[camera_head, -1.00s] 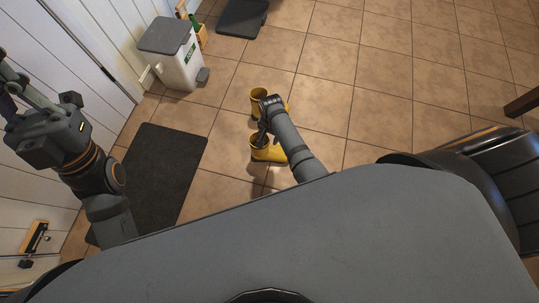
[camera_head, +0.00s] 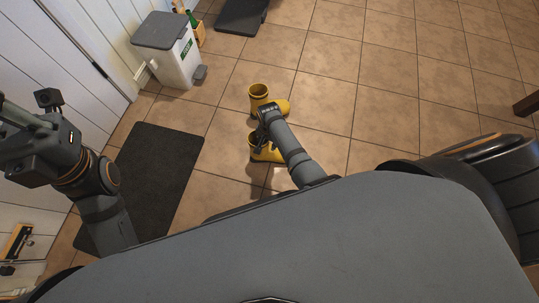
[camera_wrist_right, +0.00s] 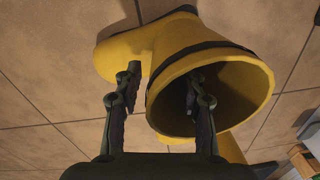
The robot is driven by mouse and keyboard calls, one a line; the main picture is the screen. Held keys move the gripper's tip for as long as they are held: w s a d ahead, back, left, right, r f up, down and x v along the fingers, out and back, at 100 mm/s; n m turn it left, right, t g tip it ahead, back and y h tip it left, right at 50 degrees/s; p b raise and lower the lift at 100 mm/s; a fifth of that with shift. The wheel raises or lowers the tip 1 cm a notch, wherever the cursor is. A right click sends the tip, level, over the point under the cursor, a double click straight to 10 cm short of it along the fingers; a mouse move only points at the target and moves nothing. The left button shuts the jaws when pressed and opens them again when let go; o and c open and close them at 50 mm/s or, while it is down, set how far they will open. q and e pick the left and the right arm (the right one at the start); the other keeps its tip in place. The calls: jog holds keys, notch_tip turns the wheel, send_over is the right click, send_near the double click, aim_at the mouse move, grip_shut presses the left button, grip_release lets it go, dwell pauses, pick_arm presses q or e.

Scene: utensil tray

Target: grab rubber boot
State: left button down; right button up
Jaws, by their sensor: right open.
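Two yellow rubber boots with dark rims stand on the tiles in the head view: a far one (camera_head: 276,106) and a near one (camera_head: 273,154). My right gripper (camera_head: 257,140) is over the near boot and hides part of it. In the right wrist view the open top of a boot (camera_wrist_right: 180,62) faces me. My right gripper (camera_wrist_right: 160,82) is open, with one finger outside the boot's shaft and the other in its opening. Part of another yellow boot (camera_wrist_right: 232,150) shows behind. My left gripper (camera_head: 20,135) is at the left edge, partly cut off, away from the boots.
A dark mat (camera_head: 145,180) lies left of the boots. A white bin with a grey lid (camera_head: 172,58) stands by the wall, with a wooden crate (camera_head: 197,30) and a dark tray (camera_head: 240,14) beyond.

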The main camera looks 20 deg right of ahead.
aim_at(267, 156)
notch_tip(267, 156, down, 3)
jog(key=shift+r+b, duration=0.1)
jog(key=shift+b, duration=0.45)
jog(key=shift+r, duration=0.2)
grip_shut()
